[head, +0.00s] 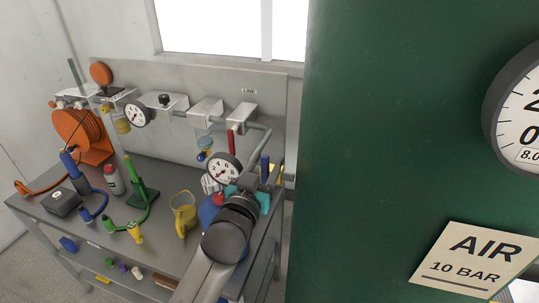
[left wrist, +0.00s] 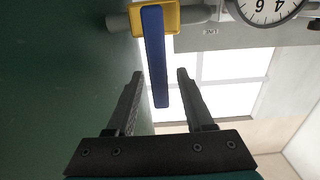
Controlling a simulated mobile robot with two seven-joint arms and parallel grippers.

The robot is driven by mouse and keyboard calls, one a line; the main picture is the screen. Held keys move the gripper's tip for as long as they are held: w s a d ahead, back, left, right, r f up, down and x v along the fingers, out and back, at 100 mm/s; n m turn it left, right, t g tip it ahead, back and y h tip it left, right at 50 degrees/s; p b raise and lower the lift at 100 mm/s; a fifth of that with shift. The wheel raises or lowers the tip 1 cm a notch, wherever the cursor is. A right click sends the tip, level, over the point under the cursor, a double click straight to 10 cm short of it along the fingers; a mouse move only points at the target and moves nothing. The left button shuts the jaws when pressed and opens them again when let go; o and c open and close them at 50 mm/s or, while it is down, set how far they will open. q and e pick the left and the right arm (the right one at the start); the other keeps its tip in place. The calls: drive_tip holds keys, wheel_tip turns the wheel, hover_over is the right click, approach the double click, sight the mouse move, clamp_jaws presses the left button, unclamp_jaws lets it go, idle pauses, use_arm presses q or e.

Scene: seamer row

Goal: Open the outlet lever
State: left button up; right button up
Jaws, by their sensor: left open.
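A blue lever (left wrist: 155,57) on a yellow valve body (left wrist: 184,16) fits the outlet lever, though no label confirms it. The blue lever (head: 265,164) and yellow body (head: 277,174) also show in the head view, beside the green tank. My left gripper (head: 257,181) is open and close to the lever; it also shows in the left wrist view (left wrist: 160,76). My arm hides part of the pipe there. My right gripper is out of view.
The green tank (head: 390,130) stands close on the right. A gauge (head: 224,168) sits left of the gripper. A red lever (head: 231,143) hangs on the panel behind. The bench (head: 160,235) holds a yellow jug (head: 184,212), a spray can (head: 114,178) and hoses.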

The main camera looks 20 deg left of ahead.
use_arm(q)
drive_tip(key=shift+w, duration=1.2)
clamp_jaws()
idle(0.6)
